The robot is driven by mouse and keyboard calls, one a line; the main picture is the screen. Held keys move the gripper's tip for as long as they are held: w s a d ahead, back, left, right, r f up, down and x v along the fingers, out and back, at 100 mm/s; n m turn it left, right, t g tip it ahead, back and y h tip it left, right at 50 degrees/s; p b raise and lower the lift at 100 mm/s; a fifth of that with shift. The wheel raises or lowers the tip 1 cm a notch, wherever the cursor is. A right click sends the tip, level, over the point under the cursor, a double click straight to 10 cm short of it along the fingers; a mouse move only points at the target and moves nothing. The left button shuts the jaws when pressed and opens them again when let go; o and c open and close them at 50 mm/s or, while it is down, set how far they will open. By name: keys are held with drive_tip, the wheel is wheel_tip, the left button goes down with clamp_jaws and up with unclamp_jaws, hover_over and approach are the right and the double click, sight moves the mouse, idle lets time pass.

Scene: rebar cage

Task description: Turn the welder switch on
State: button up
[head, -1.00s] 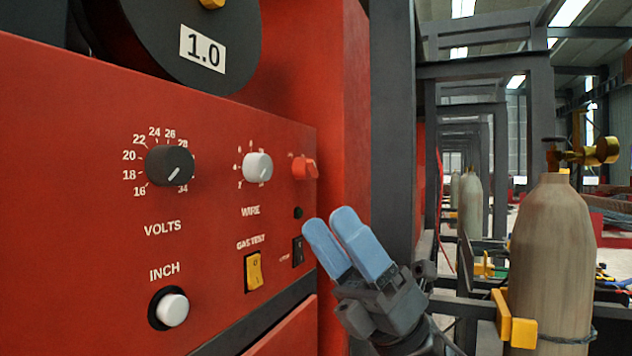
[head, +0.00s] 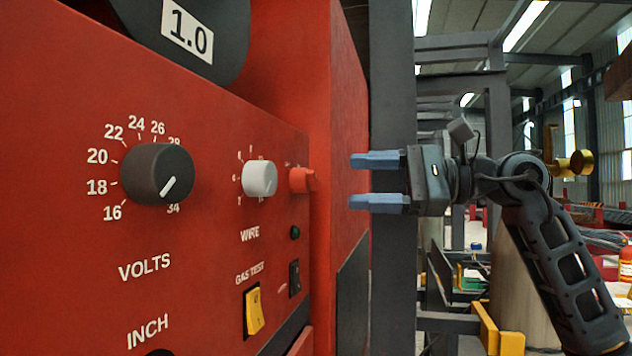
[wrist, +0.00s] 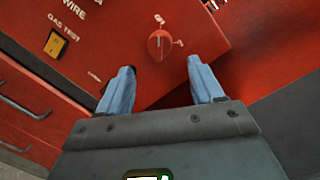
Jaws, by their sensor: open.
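The welder's red rotary switch (head: 300,180) sits at the right end of the red control panel, to the right of the white wire knob (head: 260,179). In the wrist view the red switch (wrist: 160,45) lies ahead of my fingertips, about midway between them. My gripper (head: 352,181) is open and empty, its two blue fingers pointing left toward the panel at about the switch's height. It also shows in the wrist view (wrist: 161,66). A gap separates the fingertips from the switch. A small dark green lamp (head: 295,232) sits below the switch.
The black volts knob (head: 157,174), yellow gas test rocker (head: 254,311) and small black switch (head: 294,278) share the panel. A red side wall (head: 348,120) and dark steel post (head: 393,60) stand behind my fingers. A gas cylinder (head: 520,290) stands at right.

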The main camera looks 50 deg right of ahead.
sight(317, 181)
drive_tip(key=p+x, duration=0.2)
drive_tip(key=x, duration=0.5)
drive_tip(key=shift+w+a+p, duration=0.15)
drive_tip(key=shift+w+p, duration=0.1)
drive_tip(key=shift+p, duration=0.05)
drive_tip(key=c, duration=1.1)
